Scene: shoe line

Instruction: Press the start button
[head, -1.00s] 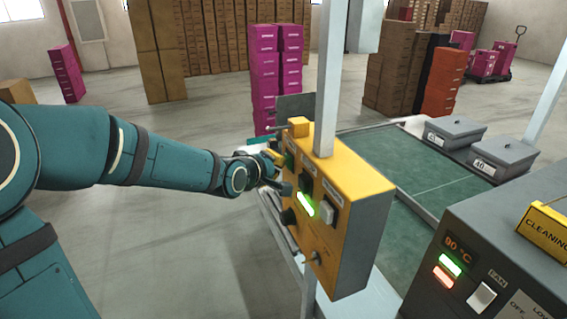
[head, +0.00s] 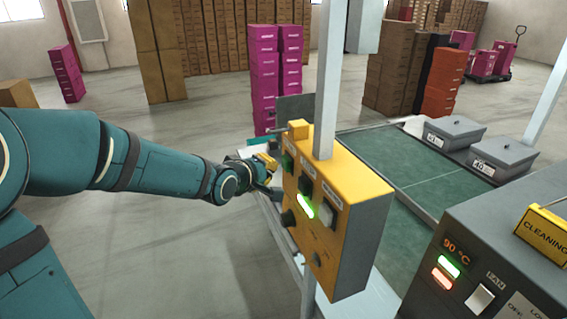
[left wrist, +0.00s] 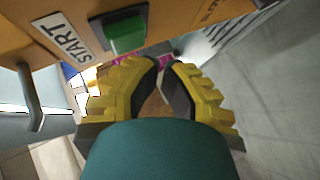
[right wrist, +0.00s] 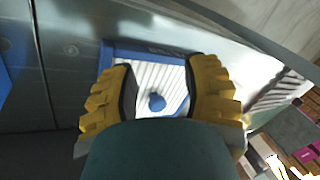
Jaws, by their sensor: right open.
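The yellow control box (head: 345,215) hangs on a white post in the head view. The green start button (left wrist: 125,35), beside a white START label (left wrist: 62,38), is at the top of the left wrist view; it also shows on the box's face in the head view (head: 287,163). My left gripper (left wrist: 165,64) has its fingertips nearly together with nothing held. In the head view the left gripper (head: 272,178) is just left of the box face, apart from the button in the wrist view. My right gripper (right wrist: 158,63) is open and empty, outside the head view.
A lit green button (head: 305,207), a white switch (head: 325,212) and a dark knob (head: 288,218) share the panel. A grey machine (head: 490,240) stands right, a green conveyor (head: 415,180) behind. A blue-framed panel (right wrist: 150,50) with a blue knob (right wrist: 156,102) faces my right gripper.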

